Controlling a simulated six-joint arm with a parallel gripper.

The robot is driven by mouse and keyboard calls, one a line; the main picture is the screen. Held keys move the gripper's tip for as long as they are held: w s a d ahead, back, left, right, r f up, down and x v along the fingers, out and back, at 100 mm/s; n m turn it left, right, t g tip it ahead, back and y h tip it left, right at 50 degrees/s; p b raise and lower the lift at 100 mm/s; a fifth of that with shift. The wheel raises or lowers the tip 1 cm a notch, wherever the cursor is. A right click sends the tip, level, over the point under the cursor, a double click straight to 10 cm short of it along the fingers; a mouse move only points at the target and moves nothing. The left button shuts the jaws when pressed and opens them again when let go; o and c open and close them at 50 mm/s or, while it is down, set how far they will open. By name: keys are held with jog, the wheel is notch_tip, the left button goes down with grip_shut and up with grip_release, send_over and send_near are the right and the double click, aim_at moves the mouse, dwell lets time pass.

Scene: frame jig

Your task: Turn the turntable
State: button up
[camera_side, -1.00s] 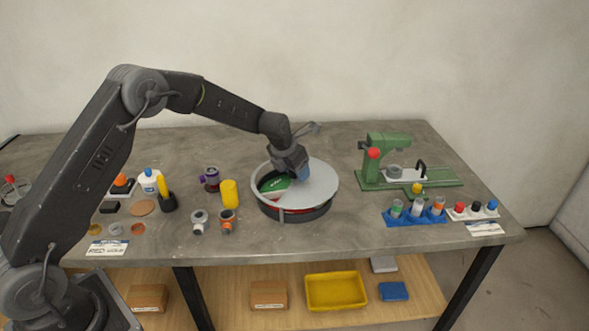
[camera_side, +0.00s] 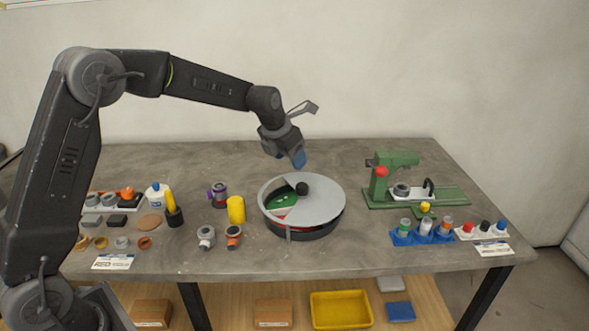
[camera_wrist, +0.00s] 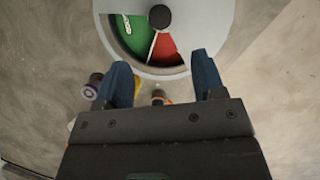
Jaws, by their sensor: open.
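The turntable (camera_side: 325,201) is a round grey disc on a dark base in the middle of the table, with a black knob (camera_side: 302,188) on top. A wedge opening in its cover shows a green section (camera_wrist: 131,30) and a red section (camera_wrist: 165,50). My gripper (camera_side: 299,160) is above and behind the turntable in the side view, apart from it. In the wrist view its two blue fingers (camera_wrist: 163,82) are spread with nothing between them, and the knob (camera_wrist: 159,18) lies beyond the fingertips.
A green press-like fixture (camera_side: 395,180) stands to the right. In front of it are a blue rack (camera_side: 422,238) and a white rack (camera_side: 480,233). A yellow cylinder (camera_side: 236,210) and small fittings stand just left of the turntable. The table behind the turntable is clear.

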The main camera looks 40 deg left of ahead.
jog(key=shift+s+r, duration=0.3)
jog(key=shift+r, duration=0.3)
